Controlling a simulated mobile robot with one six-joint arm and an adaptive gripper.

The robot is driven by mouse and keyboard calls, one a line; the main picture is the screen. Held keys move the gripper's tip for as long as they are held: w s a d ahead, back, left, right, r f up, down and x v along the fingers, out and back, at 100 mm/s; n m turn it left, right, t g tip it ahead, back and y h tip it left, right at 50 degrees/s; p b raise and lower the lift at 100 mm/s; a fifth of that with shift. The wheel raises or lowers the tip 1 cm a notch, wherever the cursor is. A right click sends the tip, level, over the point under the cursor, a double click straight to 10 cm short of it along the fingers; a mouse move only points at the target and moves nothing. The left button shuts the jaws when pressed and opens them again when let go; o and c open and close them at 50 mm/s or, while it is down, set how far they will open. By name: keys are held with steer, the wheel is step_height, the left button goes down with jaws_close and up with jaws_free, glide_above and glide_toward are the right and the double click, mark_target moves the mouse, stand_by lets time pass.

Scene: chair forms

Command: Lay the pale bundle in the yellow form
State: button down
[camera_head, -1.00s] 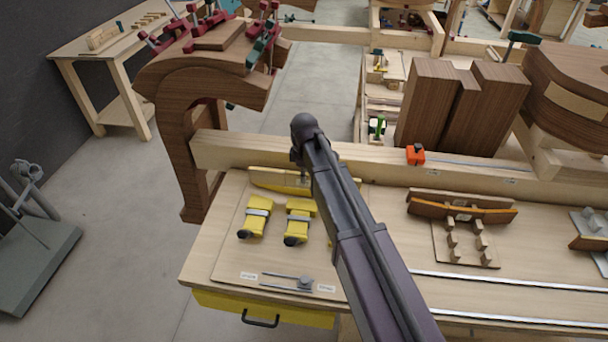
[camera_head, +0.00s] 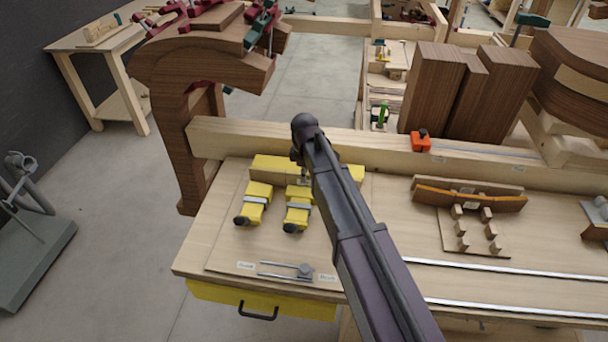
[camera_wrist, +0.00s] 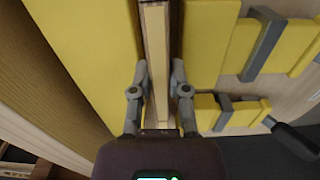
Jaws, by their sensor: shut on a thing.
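The yellow form (camera_head: 272,161) stands at the back left of the bench top, partly hidden behind my arm. In the wrist view its large yellow block (camera_wrist: 85,45) lies left of the bundle, and yellow pieces lie to the right. The pale bundle (camera_wrist: 157,60) is a narrow, layered strip. My gripper (camera_wrist: 158,90) is shut on it, one finger on each side. The bundle lines up with the dark gap between the yellow parts; I cannot tell whether it touches them or how deep it sits. In the head view my arm hides the fingers.
Two yellow clamps (camera_head: 255,204) (camera_head: 298,208) with grey bands and black knobs lie in front of the form. A long timber beam (camera_head: 370,148) runs behind. A brown curved form (camera_head: 470,198) stands to the right.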

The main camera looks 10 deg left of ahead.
steer(key=shift+f+b, duration=0.3)
steer(key=shift+f, duration=0.1)
stand_by(0.7)
steer(key=c, duration=0.5)
jaws_free()
steer(key=shift+c, duration=0.2)
steer(key=shift+r, duration=0.2)
